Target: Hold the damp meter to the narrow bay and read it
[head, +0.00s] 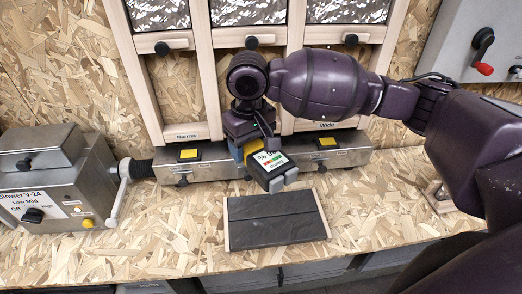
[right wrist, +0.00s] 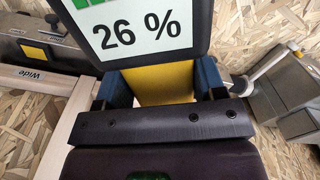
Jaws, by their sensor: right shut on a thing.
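My right gripper (head: 246,143) is shut on the yellow and dark grey damp meter (head: 276,176). It holds the meter tilted in front of the metal bar below the middle bay. In the right wrist view, blue fingers (right wrist: 163,84) grip the meter's yellow body, and its white screen (right wrist: 143,28) reads 26 % beside a green patch. The narrow bay (head: 178,97), marked by a "Narrow" label (head: 187,136), is left of my gripper, and the meter is apart from it. My left gripper is not in view.
The wide bay (head: 327,92) is at right; the middle bay's label is hidden. A blower box (head: 50,185) with a crank stands at left. A dark pad (head: 275,217) lies on the bench. A grey box with a red-knobbed lever (head: 462,45) is at upper right.

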